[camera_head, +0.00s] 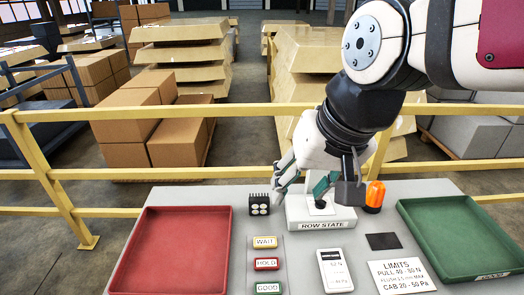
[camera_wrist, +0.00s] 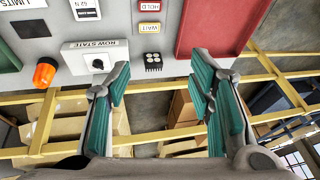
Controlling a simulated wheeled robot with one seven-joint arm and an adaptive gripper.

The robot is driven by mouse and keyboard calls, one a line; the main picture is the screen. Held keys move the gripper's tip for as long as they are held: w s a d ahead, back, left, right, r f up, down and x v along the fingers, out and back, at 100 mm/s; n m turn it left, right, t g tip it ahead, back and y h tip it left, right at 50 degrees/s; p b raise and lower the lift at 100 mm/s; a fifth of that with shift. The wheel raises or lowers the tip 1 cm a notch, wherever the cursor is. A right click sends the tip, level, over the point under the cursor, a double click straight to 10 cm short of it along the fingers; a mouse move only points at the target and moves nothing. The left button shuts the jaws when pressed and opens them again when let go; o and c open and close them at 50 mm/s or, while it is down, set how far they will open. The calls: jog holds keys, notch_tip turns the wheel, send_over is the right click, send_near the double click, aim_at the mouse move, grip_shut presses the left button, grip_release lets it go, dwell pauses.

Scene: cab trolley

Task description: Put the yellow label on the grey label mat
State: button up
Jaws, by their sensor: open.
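The yellow label (camera_head: 265,242), marked WAIT, lies at the top of a column of labels on the grey table; it also shows in the wrist view (camera_wrist: 150,30). A dark grey square (camera_head: 383,241), which looks like the label mat, lies bare to the right, and shows at the upper left of the wrist view (camera_wrist: 34,27). My gripper (camera_head: 305,184) is open and empty above the back of the table, near the ROW STATE box. In the wrist view its fingers (camera_wrist: 160,88) are spread wide, apart from the label.
The ROW STATE box (camera_head: 322,222) with a black knob, an orange beacon (camera_head: 375,196) and a black block with pale round tops (camera_head: 259,204) stand at the back. A red tray (camera_head: 172,258) is left, a green tray (camera_head: 460,244) right. A yellow railing (camera_head: 210,115) runs behind.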

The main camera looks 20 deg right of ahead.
jog(key=s+n, duration=0.1)
jog(key=s+r+n, duration=0.1)
jog(key=s+d+n+t+h, duration=0.1)
jog(key=shift+s+r, duration=0.15)
jog(key=shift+s, duration=0.2)
